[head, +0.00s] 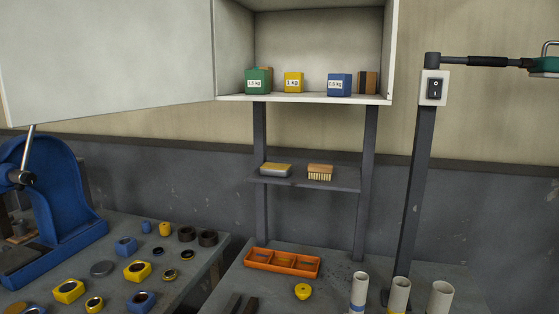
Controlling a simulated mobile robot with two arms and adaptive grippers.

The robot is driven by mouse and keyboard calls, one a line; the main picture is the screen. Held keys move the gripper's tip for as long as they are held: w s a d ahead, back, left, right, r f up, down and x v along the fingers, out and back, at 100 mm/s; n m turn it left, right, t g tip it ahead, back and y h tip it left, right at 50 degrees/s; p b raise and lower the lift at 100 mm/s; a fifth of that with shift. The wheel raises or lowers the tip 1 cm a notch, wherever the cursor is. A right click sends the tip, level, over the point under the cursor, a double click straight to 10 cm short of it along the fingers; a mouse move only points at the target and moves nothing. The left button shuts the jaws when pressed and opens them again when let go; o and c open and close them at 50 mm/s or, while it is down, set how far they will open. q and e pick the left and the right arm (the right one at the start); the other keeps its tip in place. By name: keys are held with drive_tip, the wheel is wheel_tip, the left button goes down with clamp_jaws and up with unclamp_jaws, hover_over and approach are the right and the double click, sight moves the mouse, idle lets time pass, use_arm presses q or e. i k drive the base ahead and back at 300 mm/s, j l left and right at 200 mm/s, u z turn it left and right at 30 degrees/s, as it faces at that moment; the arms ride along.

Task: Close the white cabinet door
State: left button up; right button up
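The white cabinet (391,50) hangs on the wall at the upper middle of the head view. Its door (110,55) stands wide open, swung out to the left, and fills the upper left of the view. The door's hinge side meets the cabinet's left edge. Inside the cabinet are a green block (257,80), a yellow block (293,82) marked 1 kg, a blue block (339,85) and a brown block (368,83). They stand behind the front edge of the cabinet floor. Neither of my grippers is in view.
A blue arbor press (55,195) stands below the door at the left, its lever (29,145) reaching up near the door's lower edge. An orange tray (282,262) and white tubes are on the right bench. A lamp post (414,190) stands right.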

sight(61, 61)
drive_tip(key=j+z, duration=0.15)
drive_tip(key=z, duration=0.4)
drive_tip(key=j+z, duration=0.15)
drive_tip(key=j, duration=0.25)
drive_tip(key=k+j+z, duration=0.15)
drive_tip(key=j, duration=0.25)
drive_tip(key=j+z, duration=0.15)
drive_tip(key=j, duration=0.3)
drive_tip(key=k+j+z, duration=0.2)
drive_tip(key=j, duration=0.15)
drive_tip(key=j+z, duration=0.15)
drive_tip(key=j, duration=0.25)
drive_tip(key=k+j, duration=0.15)
drive_tip(key=j, duration=0.25)
drive_tip(key=k+j, duration=0.1)
drive_tip(key=j, duration=0.25)
drive_tip(key=k+j, duration=0.15)
drive_tip(key=j, duration=0.25)
drive_tip(key=k+j, duration=0.15)
drive_tip(key=j, duration=0.2)
